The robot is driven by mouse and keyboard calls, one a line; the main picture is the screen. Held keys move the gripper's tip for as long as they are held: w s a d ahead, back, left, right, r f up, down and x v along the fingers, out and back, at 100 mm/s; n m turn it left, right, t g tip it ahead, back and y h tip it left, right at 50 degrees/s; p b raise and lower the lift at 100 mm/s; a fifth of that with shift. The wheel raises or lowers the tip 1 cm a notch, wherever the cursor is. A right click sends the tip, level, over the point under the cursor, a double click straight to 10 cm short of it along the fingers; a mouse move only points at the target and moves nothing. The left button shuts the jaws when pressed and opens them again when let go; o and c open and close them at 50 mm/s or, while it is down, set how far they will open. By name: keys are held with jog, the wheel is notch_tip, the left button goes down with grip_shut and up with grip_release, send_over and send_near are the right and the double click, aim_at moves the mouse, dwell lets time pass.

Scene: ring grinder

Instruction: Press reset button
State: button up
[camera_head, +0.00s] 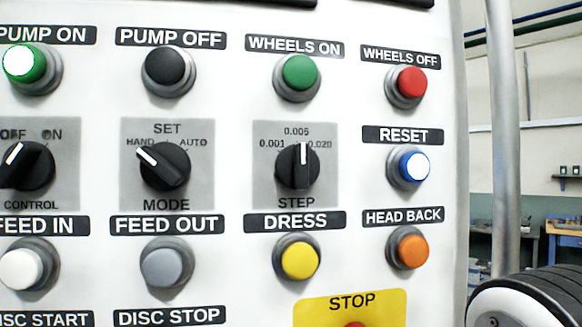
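The reset button (414,167) is round and blue with a bright white face, in a grey metal collar on the white control panel. It sits in the right column, under a black RESET label (403,135). No part of my gripper's fingers shows in this view, and nothing touches or covers the button. A black ribbed, rounded part with a pale cap fills the lower right corner; it looks like part of my arm.
The red WHEELS OFF button (412,83) is above reset, and the orange HEAD BACK button (413,248) is below. The STEP knob (299,166) is to its left. A grey vertical pole (503,140) stands right of the panel edge. A yellow STOP plate (318,312) is lower down.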

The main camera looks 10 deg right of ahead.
grip_shut()
dwell(1.3)
